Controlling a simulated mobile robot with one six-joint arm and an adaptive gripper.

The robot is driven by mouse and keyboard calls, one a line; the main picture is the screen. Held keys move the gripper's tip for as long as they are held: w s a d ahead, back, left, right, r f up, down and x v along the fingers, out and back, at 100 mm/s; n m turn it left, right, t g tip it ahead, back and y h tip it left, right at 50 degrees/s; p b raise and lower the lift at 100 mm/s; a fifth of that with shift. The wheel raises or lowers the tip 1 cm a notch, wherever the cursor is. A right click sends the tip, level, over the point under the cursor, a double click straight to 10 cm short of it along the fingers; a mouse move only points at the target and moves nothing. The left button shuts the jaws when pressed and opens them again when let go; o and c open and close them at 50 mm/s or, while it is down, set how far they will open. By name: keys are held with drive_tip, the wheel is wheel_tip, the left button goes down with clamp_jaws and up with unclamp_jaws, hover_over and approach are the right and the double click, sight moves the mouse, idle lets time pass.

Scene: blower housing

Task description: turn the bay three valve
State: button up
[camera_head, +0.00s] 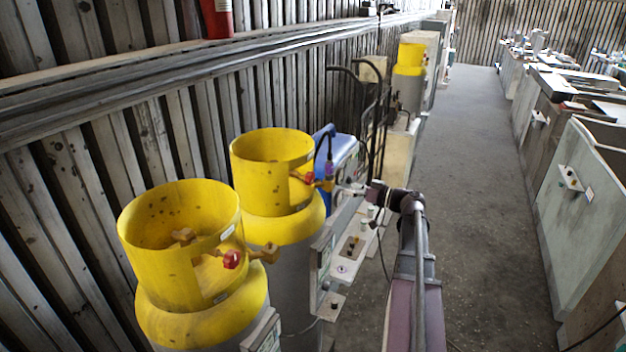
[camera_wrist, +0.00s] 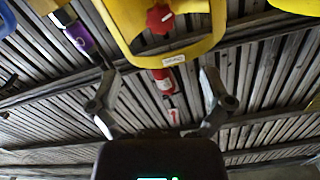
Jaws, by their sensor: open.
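Two grey cylinders with yellow collars stand along the wall in the head view. The near collar (camera_head: 165,265) has a red valve knob (camera_head: 232,259) on a brass fitting in its opening. The second collar (camera_head: 262,175) has another red knob (camera_head: 309,178). No readable mark shows which is bay three. My gripper (camera_wrist: 158,80) is open and empty in the wrist view, fingers spread. A yellow collar with a red knob (camera_wrist: 160,18) is at the top of that view, beyond the fingertips and apart from them. In the head view my gripper (camera_head: 368,190) is right of the second cylinder.
A white shelf with buttons (camera_head: 350,250) and a blue box (camera_head: 342,152) stand by the cylinders. Dark upright pipes (camera_head: 380,110) rise behind my gripper. A further yellow-collared cylinder (camera_head: 409,60) stands farther back. A red extinguisher (camera_head: 217,18) hangs on the wall. The aisle (camera_head: 480,200) is clear.

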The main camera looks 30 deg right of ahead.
sight(313, 179)
drive_tip(key=x, duration=1.3)
drive_tip(key=shift+s, duration=0.1)
drive_tip(key=c, duration=1.1)
